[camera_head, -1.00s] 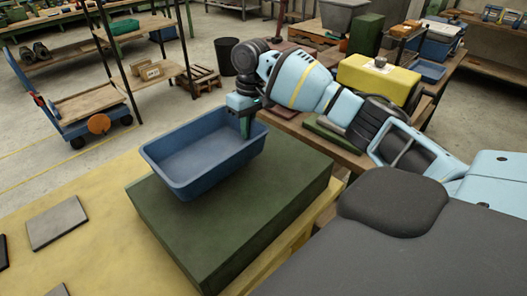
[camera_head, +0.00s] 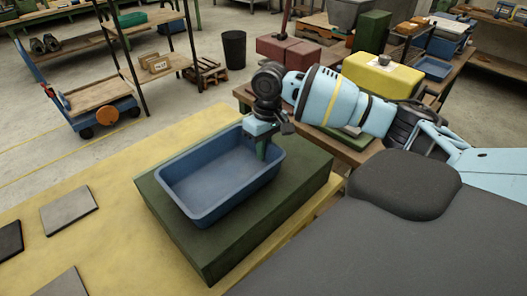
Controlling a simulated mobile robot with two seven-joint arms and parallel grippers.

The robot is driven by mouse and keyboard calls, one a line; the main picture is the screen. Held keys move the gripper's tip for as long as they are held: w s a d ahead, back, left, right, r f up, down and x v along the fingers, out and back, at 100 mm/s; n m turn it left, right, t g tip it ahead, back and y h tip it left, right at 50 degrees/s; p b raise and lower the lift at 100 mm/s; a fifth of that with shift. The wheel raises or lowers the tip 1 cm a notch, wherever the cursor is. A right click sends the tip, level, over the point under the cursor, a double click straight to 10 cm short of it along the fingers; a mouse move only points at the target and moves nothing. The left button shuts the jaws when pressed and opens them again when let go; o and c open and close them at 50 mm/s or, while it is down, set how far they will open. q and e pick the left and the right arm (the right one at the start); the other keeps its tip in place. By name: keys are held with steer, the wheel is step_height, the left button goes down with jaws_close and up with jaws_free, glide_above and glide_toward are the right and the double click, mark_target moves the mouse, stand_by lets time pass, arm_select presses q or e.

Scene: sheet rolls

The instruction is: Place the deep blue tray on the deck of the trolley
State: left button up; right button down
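The deep blue tray (camera_head: 215,190) is an open rectangular tub, empty, over the top of a dark green block (camera_head: 290,200). I cannot tell whether it rests on the block or hangs just above it. My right gripper (camera_head: 262,147) is at the tray's far right rim, with one finger visible inside the wall. It appears shut on that rim; the outer finger is hidden. The trolley (camera_head: 85,122) stands on the floor at the far left, with a blue frame and a bare wooden deck (camera_head: 100,97). My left gripper is out of view.
The green block lies on a yellow table (camera_head: 120,235) with several flat grey plates (camera_head: 69,211) at left. A shelf rack (camera_head: 160,65) stands beside the trolley. A black bin (camera_head: 234,48) is behind. A bench at right holds a yellow block (camera_head: 382,75).

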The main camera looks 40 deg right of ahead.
steer(key=shift+w+f, duration=0.1)
steer(key=shift+f, duration=0.5)
steer(key=c, duration=1.6)
jaws_free()
steer(key=shift+f, duration=0.1)
steer(key=r, duration=0.4)
steer(key=d+r, duration=0.1)
steer(key=r, duration=0.3)
steer(key=r+p, duration=0.1)
steer(key=r, duration=0.3)
steer(key=shift+d, duration=0.2)
